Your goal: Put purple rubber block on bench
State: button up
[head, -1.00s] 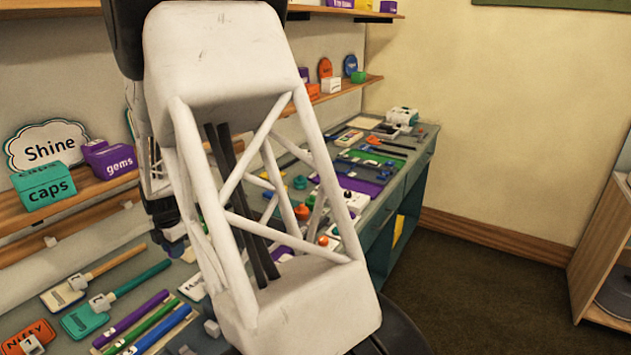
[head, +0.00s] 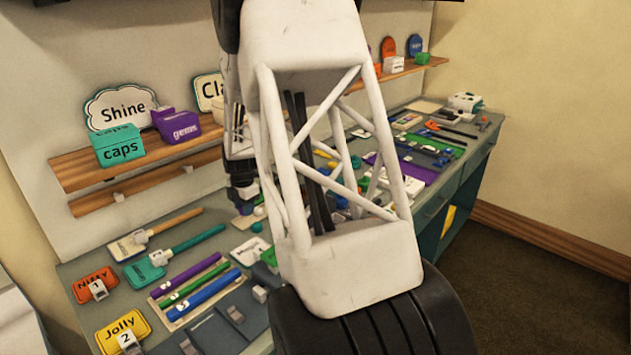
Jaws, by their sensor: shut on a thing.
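My gripper (head: 243,203) shows only in part at the end of its dark wrist, low over the left-middle of the bench. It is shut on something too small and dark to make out. My white lattice arm link hides much of the middle. The bench (head: 465,200) is a long grey-green worktop with teal drawer fronts, running along the wall. I cannot pick out a purple rubber block in view.
A wooden shelf (head: 85,170) above the bench holds a teal caps box (head: 119,147) and a purple gems box (head: 180,125). Purple, green and blue rods (head: 210,292), a Nutty tag (head: 95,285) and a Jolly tag (head: 122,331) crowd the bench's near left. Brown floor lies right.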

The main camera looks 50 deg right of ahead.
jog(key=d, duration=1.7)
jog(key=shift+a+f, duration=0.1)
jog(key=shift+f, duration=1.65)
jog(key=shift+f, duration=0.1)
jog(key=o, duration=1)
jog(key=r, duration=0.8)
jog(key=s+r, duration=0.1)
jog(key=r, duration=0.3)
jog(key=shift+r, duration=0.1)
